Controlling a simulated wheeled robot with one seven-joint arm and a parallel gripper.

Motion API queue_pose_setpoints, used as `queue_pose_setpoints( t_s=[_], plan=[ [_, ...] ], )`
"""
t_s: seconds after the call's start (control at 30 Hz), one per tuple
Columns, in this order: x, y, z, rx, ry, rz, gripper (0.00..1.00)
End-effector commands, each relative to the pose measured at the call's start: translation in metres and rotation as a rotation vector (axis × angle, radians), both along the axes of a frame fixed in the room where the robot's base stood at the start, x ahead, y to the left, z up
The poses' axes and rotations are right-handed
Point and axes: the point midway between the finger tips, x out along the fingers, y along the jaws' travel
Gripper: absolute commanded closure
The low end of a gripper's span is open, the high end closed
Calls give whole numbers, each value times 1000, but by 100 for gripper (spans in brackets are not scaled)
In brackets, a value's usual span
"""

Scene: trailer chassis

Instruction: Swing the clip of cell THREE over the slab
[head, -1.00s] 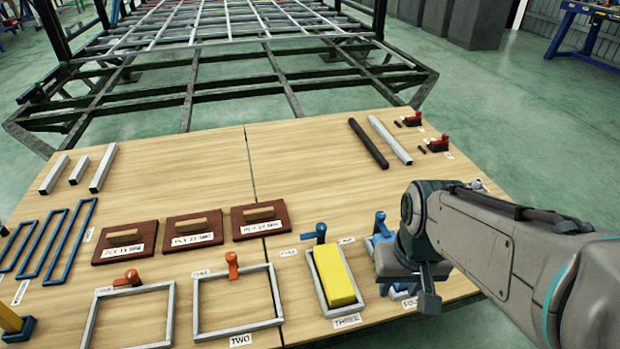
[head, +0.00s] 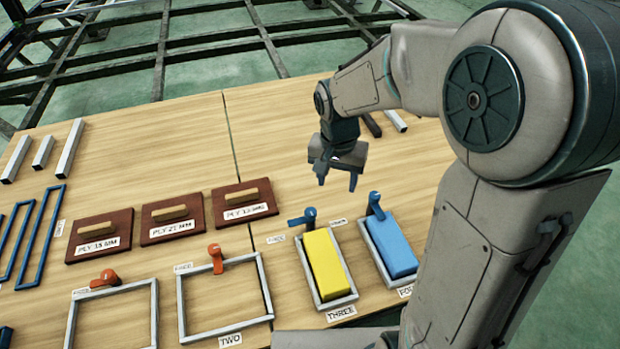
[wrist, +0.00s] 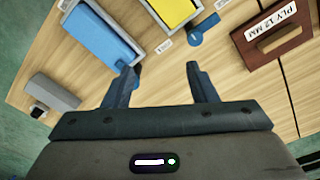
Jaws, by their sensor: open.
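Cell THREE is a grey frame (head: 350,297) holding a yellow slab (head: 326,264). Its blue clip (head: 305,218) is at the frame's far left corner, with its arm turned out to the left, off the slab. In the wrist view the clip (wrist: 204,33) lies beyond the right finger, beside the yellow slab (wrist: 170,10). My gripper (head: 338,181) is open and empty, above the board behind cells THREE and FOUR. Its two fingers (wrist: 162,72) point toward the cells in the wrist view, apart from the clip.
Cell FOUR, right of THREE, holds a blue slab (head: 391,248) with its own blue clip (head: 375,205) at the far end. Empty frame TWO (head: 180,305) with an orange clip (head: 216,258) is on the left. Plywood blocks with handles (head: 244,201) stand behind. Bare board lies behind the gripper.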

Motion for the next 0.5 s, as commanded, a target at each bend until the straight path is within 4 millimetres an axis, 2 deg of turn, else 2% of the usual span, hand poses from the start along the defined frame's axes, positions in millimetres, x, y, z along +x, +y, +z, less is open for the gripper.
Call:
queue_pose_setpoints(
  t_s=[0.1, 0.2, 0.33, 0.5],
  plan=[
    [25, 25, -15, 17, 16, -71, 48],
    [38, 40, -24, 31, 23, -123, 48],
    [47, 52, -32, 42, 28, -161, 48],
    [49, 55, -46, 43, 32, -174, 48]
  ],
)
